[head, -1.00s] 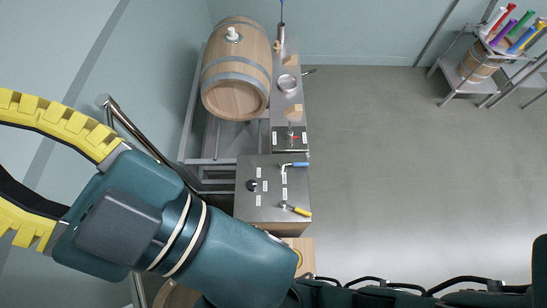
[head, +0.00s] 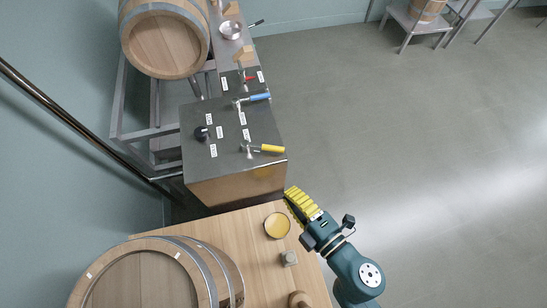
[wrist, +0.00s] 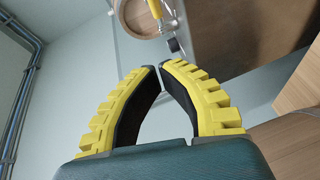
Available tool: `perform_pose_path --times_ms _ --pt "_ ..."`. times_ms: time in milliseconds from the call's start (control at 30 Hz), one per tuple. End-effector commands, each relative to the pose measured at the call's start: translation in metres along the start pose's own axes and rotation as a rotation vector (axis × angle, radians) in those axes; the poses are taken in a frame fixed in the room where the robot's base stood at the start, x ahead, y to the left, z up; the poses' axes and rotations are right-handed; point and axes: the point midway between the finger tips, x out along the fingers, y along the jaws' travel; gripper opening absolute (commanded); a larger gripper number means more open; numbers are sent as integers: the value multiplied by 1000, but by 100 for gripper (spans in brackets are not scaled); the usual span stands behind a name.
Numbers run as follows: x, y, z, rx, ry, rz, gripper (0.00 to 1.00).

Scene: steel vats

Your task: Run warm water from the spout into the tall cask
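A steel cabinet (head: 235,160) carries a lever tap with a blue handle (head: 259,98), a lever tap with a yellow handle (head: 268,148) and a black knob (head: 201,132). White labels sit beside them, too small to read. A wooden cask (head: 165,45) lies on its side at the upper left. Another cask (head: 135,282), cut off by the frame, is at the lower left. I cannot tell which is the tall cask. My gripper (head: 293,194) is right of the cabinet's near corner, apart from the taps. In the wrist view its yellow fingertips (wrist: 158,66) nearly meet, with nothing between them.
A wooden table (head: 240,250) in front of the cabinet holds a yellow dish (head: 277,226) and a small metal block (head: 289,258). A red-handled tap (head: 248,78) and a steel bowl (head: 231,30) are farther back. A rail (head: 80,125) runs along the left wall.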

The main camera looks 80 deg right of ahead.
Motion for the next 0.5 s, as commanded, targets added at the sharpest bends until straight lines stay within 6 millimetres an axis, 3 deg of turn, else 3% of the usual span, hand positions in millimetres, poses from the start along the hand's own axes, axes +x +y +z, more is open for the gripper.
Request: perform_pose_path --times_ms 167,500 --pt "27 8 -2 0 2 2 0" --pt "102 6 0 1 1 3 0"
